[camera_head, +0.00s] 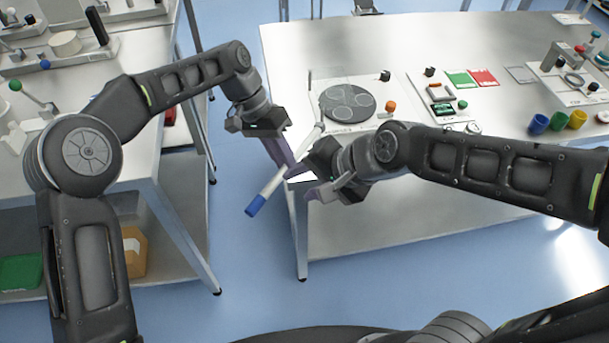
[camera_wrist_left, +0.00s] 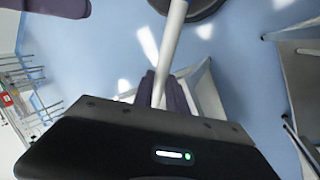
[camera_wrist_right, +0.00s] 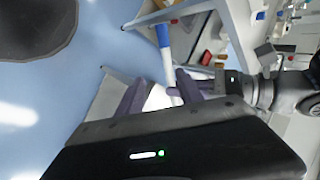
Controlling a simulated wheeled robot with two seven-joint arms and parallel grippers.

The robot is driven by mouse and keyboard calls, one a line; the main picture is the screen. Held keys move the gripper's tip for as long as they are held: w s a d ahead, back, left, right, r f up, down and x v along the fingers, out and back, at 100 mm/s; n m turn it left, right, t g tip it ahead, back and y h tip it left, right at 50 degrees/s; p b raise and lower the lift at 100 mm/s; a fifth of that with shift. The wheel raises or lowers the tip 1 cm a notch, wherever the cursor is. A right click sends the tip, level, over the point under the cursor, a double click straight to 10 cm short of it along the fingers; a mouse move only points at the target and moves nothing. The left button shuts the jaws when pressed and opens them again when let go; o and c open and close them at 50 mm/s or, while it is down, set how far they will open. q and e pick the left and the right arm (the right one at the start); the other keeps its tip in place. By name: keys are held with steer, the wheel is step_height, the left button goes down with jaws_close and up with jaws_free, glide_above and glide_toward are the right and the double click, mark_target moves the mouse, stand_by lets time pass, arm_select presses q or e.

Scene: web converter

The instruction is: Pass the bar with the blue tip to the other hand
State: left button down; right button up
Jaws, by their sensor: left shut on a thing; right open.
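The bar is white with a blue tip (camera_head: 256,205) and slants in mid-air between my two hands, blue end low and to the left in the head view. My left gripper (camera_head: 284,160) is shut on the white shaft, which also shows in the left wrist view (camera_wrist_left: 172,45). My right gripper (camera_head: 312,180) is open, close beside the bar on its right. In the right wrist view the blue tip (camera_wrist_right: 162,36) is up ahead, and the shaft lines up between the open fingers (camera_wrist_right: 160,92). I cannot tell whether it lies between them in depth.
A metal table (camera_head: 400,190) stands behind and to the right, with a dark round disc (camera_head: 348,103), green and red cards and coloured cups (camera_head: 538,123). Another bench (camera_head: 130,75) is at the left. Blue floor shows between them. The table's near-left corner is close behind my grippers.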

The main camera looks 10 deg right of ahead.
mark_target(271, 189)
steer(key=shift+s+a+r, duration=0.1)
steer(key=shift+s+r, duration=0.05)
steer(key=shift+r, duration=0.4)
steer(key=shift+s+r, duration=0.15)
steer(key=shift+r, duration=0.4)
steer(key=shift+f, duration=0.1)
steer(key=x, duration=1)
steer(key=shift+w+a, duration=0.1)
steer(key=shift+w, duration=0.05)
steer(key=shift+x, duration=0.85)
jaws_close()
